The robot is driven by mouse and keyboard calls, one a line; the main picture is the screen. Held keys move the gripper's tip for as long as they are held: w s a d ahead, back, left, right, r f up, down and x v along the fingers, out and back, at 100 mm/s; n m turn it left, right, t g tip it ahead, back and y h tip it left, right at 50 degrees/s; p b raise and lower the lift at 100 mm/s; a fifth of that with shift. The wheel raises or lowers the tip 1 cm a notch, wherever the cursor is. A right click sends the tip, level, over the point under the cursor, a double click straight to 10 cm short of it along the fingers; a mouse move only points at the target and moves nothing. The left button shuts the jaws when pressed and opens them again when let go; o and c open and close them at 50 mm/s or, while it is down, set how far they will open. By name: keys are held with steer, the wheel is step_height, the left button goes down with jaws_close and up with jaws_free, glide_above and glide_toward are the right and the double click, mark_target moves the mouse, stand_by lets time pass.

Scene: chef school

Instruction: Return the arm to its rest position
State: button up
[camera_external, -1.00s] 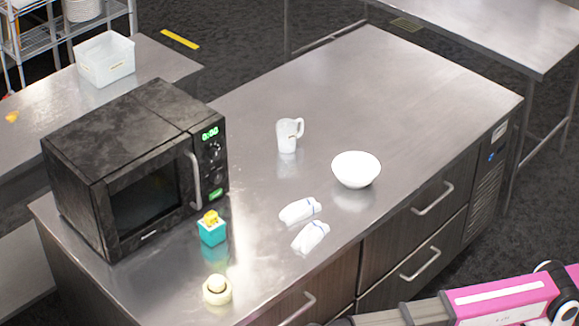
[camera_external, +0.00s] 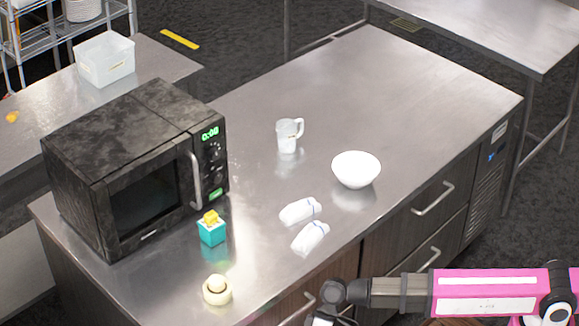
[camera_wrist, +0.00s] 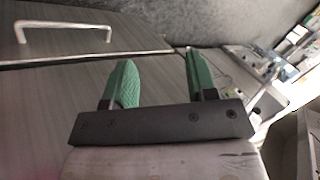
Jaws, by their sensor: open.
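My gripper (camera_wrist: 155,82) shows in the wrist view with its two green fingers apart and nothing between them. It faces the dark drawer fronts (camera_wrist: 150,60) of the counter, with a metal drawer handle (camera_wrist: 65,27) at the upper left. In the external view my pink and grey arm (camera_external: 485,292) reaches in from the lower right, in front of the counter's drawers. The gripper end is at the bottom edge there and mostly cut off.
The steel counter (camera_external: 400,100) carries a black microwave (camera_external: 140,165), a white mug (camera_external: 288,135), a white bowl (camera_external: 356,169), two white wrapped items (camera_external: 305,224), a teal box (camera_external: 212,232) and a cream round container (camera_external: 217,290). The counter's far right is clear.

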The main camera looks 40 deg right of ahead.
steer(key=w+d+f+m+t+h, duration=0.1)
steer(key=w+d+f, duration=0.2)
steer(key=d, duration=0.4)
steer(key=w+d+f+m+h, duration=0.1)
steer(key=w+d+f, duration=0.15)
steer(key=d, duration=0.55)
steer(key=d+f+m+h, duration=0.1)
steer(key=d+f, duration=0.2)
steer(key=d, duration=0.8)
steer(key=s+d+f+m+h, duration=0.1)
steer(key=d+f+m+h, duration=0.1)
steer(key=d, duration=0.9)
steer(key=s+d+f+m+h, duration=0.1)
steer(key=d+f, duration=0.3)
steer(key=d, duration=0.7)
steer(key=shift+s+f+m+t+h, duration=0.3)
steer(key=shift+f+m+t, duration=0.1)
steer(key=shift+m, duration=0.1)
